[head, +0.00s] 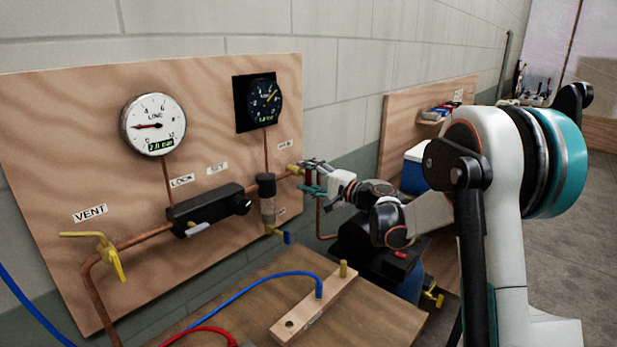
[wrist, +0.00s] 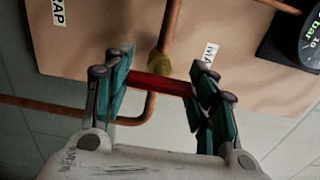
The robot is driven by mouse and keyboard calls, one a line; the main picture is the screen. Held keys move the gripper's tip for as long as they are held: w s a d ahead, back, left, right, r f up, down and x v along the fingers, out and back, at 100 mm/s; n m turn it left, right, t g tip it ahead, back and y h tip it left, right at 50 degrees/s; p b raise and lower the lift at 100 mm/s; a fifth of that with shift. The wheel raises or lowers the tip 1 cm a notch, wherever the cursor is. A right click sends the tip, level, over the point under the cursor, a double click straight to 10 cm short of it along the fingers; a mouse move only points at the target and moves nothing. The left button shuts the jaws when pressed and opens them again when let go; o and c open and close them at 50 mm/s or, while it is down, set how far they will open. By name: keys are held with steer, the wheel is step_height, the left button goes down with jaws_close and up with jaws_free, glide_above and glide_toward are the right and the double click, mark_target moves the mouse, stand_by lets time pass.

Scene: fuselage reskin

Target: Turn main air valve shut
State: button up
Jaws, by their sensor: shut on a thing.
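The main air valve has a brass body (head: 294,169) on the copper pipe at the right of the wooden panel. In the wrist view its brass body (wrist: 160,65) sits on the pipe, and its red handle (wrist: 156,86) lies roughly crosswise to the pipe. My gripper (head: 314,178) is at the valve, and the fingers mostly hide the handle in the head view. In the wrist view my gripper (wrist: 160,88) has a teal finger at each end of the red handle, shut on it. A label beside it, partly hidden, begins "MA" (wrist: 211,54).
The panel (head: 60,150) carries a white gauge (head: 153,124) with its needle pointing left, a black gauge (head: 264,101), a black regulator block (head: 207,208) and a yellow vent valve (head: 106,254). A wooden table (head: 385,308) with a blue hose (head: 255,285) stands below.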

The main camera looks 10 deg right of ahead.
steer(key=o, duration=1.1)
steer(key=shift+d, duration=0.15)
steer(key=v, duration=1.1)
steer(key=shift+s+d, duration=0.15)
steer(key=shift+s, duration=0.25)
